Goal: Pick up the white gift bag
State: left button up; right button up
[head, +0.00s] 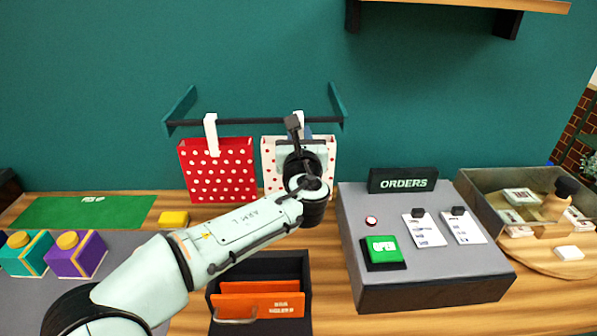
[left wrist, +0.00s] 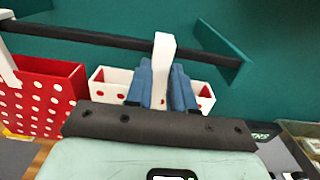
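The white gift bag with red dots (head: 270,158) hangs by its white handle from the dark wall rail in the head view, right of the red bag. My left arm covers much of its front. In the left wrist view the bag (left wrist: 103,83) shows behind my gripper. My left gripper (left wrist: 163,92) has its blue fingers on both sides of the white handle (left wrist: 162,52), just below the rail. The fingers look close against the handle, with no clear gap. The fingertips are partly hidden in the head view (head: 308,131). My right gripper is not in view.
A red bag with white dots (head: 218,172) hangs to the left on the same rail (head: 250,121). An orders console (head: 425,278) stands right of the bags. A dark box with an orange item (head: 262,300) is below. A green mat (head: 85,211) lies left.

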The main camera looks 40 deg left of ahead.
pick_arm(q)
grip_shut()
jog(key=shift+r, duration=0.1)
